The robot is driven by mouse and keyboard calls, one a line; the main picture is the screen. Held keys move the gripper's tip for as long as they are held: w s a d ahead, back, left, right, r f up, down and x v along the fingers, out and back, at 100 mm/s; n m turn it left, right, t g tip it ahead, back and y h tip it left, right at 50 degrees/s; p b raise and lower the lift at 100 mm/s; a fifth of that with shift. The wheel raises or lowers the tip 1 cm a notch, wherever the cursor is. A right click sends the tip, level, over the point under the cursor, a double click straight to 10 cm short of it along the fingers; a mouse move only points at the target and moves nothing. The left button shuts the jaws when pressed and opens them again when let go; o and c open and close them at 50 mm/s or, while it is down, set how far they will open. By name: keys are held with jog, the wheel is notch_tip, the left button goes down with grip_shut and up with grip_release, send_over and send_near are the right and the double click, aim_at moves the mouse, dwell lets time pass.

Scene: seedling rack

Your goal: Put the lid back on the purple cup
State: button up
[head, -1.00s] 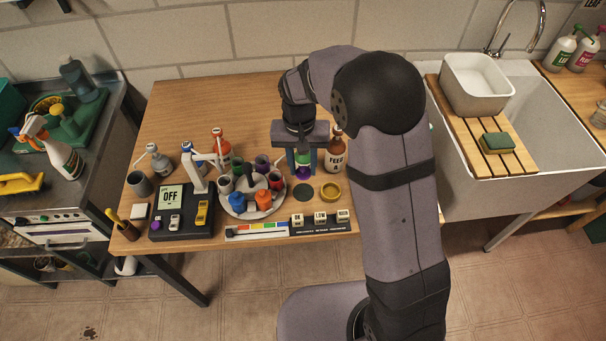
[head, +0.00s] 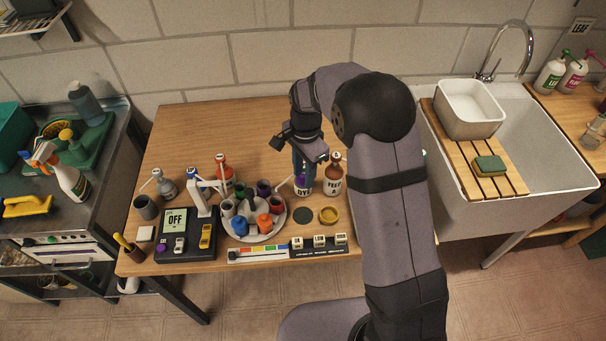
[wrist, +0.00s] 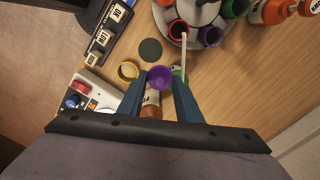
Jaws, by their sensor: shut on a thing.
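My gripper (wrist: 159,80) is shut on a small round purple piece, which looks like the lid (wrist: 159,77), held between its fingertips. In the head view the blue fingers (head: 301,168) point down, in front of the DYE bottle (head: 304,190), and partly hide it. The purple cup (head: 263,187) stands in the round rack left of my gripper, with a dark open top. It also shows in the wrist view (wrist: 211,36), beyond the fingertips and apart from the held piece.
The pale round rack (head: 262,234) holds several coloured cups. The FEED bottle (head: 335,176) stands close right of my gripper. A dark green disc (head: 303,215) and a yellow dish (head: 329,214) lie in front. A device reading OFF (head: 175,222) stands left. The table's back is clear.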

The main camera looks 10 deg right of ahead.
jog(key=w+a+m, duration=0.4)
jog(key=a+m, duration=0.3)
jog(key=a, duration=0.4)
jog(key=shift+w+a+r+m+t+p, duration=0.2)
jog(key=shift+w+a+m+t+p, duration=0.1)
jog(key=shift+p, duration=0.15)
jog(key=shift+s, duration=0.1)
jog(key=shift+f+b, duration=2.2)
jog(key=shift+f, duration=1)
jog(key=shift+f+p, duration=0.15)
jog(key=shift+p, duration=0.15)
dwell(0.4)
jog(key=o, duration=1.6)
jog(key=shift+c, duration=0.2)
